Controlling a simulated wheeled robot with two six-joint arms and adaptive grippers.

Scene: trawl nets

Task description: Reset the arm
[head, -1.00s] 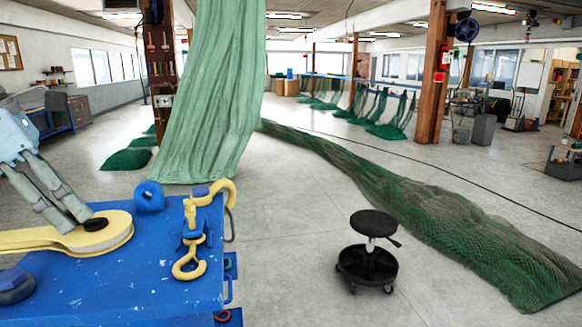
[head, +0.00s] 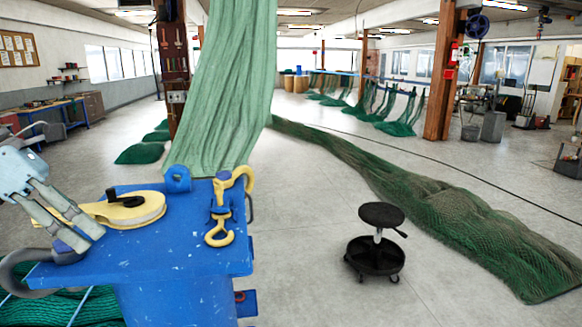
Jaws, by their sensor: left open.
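My left gripper (head: 86,236) comes in from the left. Its two pale grey fingers are parted, with nothing seen between them. The fingertips are at the left of the blue stand top (head: 180,258), over or in front of the narrow end of a yellow pulley block (head: 135,208). I cannot tell whether they touch anything. The block lies flat with a black piece (head: 124,198) on it. A yellow swivel hook (head: 219,233) lies right of the block. A dark shackle (head: 22,258) is at the stand's left edge, below the fingers. My right gripper is not in view.
A black wheeled stool (head: 377,258) stands on the floor at right. A long green net (head: 440,215) lies behind it. A pale green net (head: 225,90) hangs behind the stand. Dark green netting (head: 60,308) is at lower left. Floor between stand and stool is clear.

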